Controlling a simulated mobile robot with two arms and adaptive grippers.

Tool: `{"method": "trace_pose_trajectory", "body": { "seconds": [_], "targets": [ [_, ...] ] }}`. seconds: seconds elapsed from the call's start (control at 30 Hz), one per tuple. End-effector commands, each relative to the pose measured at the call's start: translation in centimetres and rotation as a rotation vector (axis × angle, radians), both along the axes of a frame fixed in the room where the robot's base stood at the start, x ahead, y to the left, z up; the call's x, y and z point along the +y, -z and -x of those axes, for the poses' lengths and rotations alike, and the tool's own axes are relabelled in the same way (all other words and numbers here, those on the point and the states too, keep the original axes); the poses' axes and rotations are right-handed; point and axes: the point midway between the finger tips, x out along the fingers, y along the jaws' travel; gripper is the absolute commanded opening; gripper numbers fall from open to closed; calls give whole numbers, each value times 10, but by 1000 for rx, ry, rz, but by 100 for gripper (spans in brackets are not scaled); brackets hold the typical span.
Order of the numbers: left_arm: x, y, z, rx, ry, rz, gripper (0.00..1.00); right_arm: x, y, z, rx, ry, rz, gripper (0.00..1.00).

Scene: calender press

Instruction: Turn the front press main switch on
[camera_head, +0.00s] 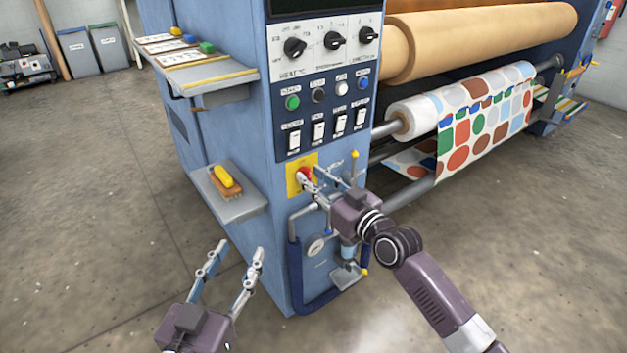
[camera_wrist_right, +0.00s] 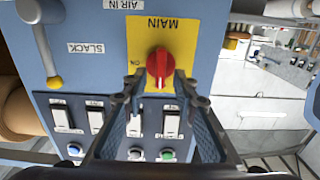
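The main switch is a red rotary knob (camera_head: 304,175) on a yellow plate (camera_head: 293,190) on the blue front panel. In the right wrist view, which is upside down, the knob (camera_wrist_right: 160,68) has its grip ridge roughly upright in the picture, on the yellow plate (camera_wrist_right: 185,32) marked MAIN. My right gripper (camera_head: 314,178) is at the switch. Its fingers (camera_wrist_right: 162,102) are apart, with tips near the knob's two sides; contact cannot be told. My left gripper (camera_head: 238,248) is open and empty, low in front of the press, away from the switch.
Rocker switches (camera_head: 318,131), coloured buttons (camera_head: 292,102) and dials (camera_head: 295,47) sit above the switch. A lever with a yellow ball (camera_wrist_right: 54,82) stands beside it. A small shelf (camera_head: 238,208) holds a yellow-handled brush (camera_head: 227,178).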

Motion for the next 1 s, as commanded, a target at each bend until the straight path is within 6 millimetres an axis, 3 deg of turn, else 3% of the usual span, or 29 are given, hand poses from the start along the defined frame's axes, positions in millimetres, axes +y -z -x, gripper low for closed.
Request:
{"method": "trace_pose_trajectory", "body": {
  "seconds": [0.3, 0.57, 1.0],
  "targets": [
    [-1, -3, 0, -14, 1, 3, 40, 2, 0, -1, 0, 0, 0, 26],
    [-1, -3, 0, -14, 1, 3, 40, 1, 0, -1, 0, 0, 0, 0],
    [0, 0, 0, 8, 1, -1, 40, 1, 0, -2, 28, 0, -38, 0]
  ]
}}
